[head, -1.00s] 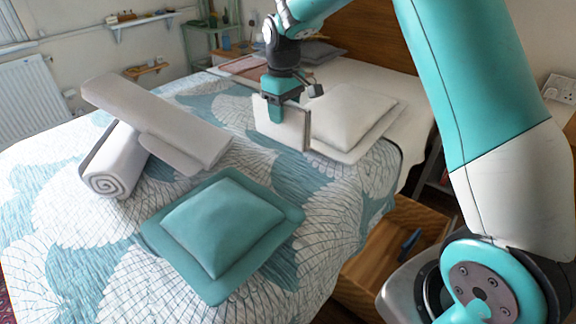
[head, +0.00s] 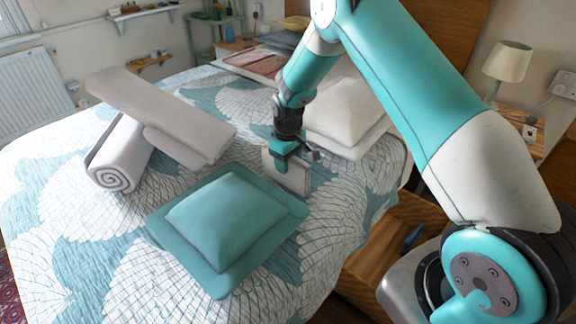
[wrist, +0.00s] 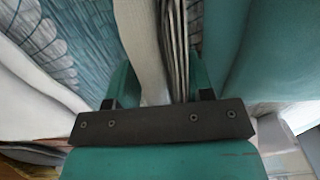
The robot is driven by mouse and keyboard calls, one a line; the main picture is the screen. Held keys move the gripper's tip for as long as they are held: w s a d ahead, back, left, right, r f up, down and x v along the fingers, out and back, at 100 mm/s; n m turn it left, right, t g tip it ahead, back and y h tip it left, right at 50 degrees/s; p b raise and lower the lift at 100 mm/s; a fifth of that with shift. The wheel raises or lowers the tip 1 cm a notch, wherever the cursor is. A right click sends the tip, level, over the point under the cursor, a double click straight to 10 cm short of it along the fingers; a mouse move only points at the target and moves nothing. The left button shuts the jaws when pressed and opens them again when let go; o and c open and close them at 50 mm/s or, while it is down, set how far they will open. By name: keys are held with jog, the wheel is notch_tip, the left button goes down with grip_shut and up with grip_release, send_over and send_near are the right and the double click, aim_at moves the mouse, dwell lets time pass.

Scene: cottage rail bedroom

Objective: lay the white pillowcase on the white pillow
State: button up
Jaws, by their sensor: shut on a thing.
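My gripper (head: 287,158) is shut on the white pillowcase (head: 287,175), a flat folded piece hanging upright below the fingers. In the wrist view, its pale face and layered edges (wrist: 150,45) stand between the fingers (wrist: 160,88). The white pillow (head: 345,108) lies behind and to the right of my gripper on the bed, partly hidden by my arm. The teal pillow (head: 225,218) lies in front and to the left of the pillowcase. The pillowcase's lower edge is close to the teal pillow's far right corner; I cannot tell whether they touch.
A rolled white towel (head: 118,160) and a long greyish folded piece (head: 160,112) lie at the left on the patterned bed (head: 75,250). An open wooden drawer (head: 385,240) juts out at the bed's right side. A lamp (head: 505,62) stands at the back right.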

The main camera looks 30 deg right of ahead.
jog(key=shift+f, duration=0.95)
jog(key=shift+f, duration=0.15)
jog(key=o, duration=1.1)
jog(key=shift+c, duration=0.2)
